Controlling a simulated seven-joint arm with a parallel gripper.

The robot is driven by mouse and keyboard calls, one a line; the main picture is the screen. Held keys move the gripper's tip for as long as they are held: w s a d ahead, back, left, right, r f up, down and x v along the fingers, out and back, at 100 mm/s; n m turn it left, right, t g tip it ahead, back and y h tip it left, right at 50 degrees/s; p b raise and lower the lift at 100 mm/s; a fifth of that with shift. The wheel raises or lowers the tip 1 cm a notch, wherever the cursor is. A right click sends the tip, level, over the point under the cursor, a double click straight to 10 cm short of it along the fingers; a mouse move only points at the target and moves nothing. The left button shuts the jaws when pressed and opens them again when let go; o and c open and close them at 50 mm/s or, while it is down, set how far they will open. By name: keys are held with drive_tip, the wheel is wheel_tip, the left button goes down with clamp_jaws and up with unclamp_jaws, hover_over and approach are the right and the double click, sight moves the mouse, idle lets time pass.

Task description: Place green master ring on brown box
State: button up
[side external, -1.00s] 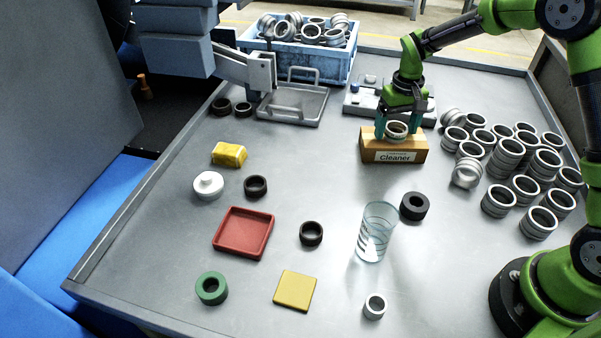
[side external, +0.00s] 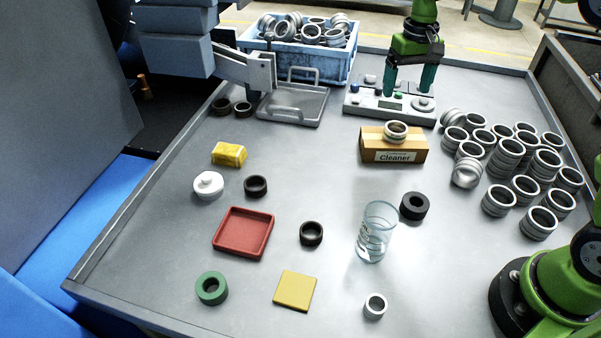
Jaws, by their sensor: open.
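The green master ring (side external: 211,288) lies flat on the table at the front left, near the red tray. The brown box (side external: 377,150), with a label reading "Cleaner", stands at the back centre right. A silver metal ring (side external: 396,131) rests on top of the box, toward its right half. My gripper (side external: 408,84) is open and empty. It appears behind and above the box, in front of the control panel, apart from the ring.
A glass (side external: 376,232), a black ring (side external: 414,206) and a red tray (side external: 243,232) stand on the table. Several silver rings (side external: 505,157) crowd the right side. A blue crate (side external: 303,56) of rings and a grey metal tray (side external: 292,104) are at the back.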

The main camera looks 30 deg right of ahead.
drive_tip(key=s+a+r+t, duration=0.3)
drive_tip(key=s+a+r, duration=0.1)
drive_tip(key=s+r, duration=0.45)
drive_tip(key=s+a+f+t+y, duration=0.1)
drive_tip(key=s+a+t, duration=0.3)
drive_tip(key=s, duration=1)
drive_tip(key=shift+a+f+m+y, duration=0.2)
drive_tip(key=shift+m+y, duration=0.1)
drive_tip(key=shift+y, duration=0.2)
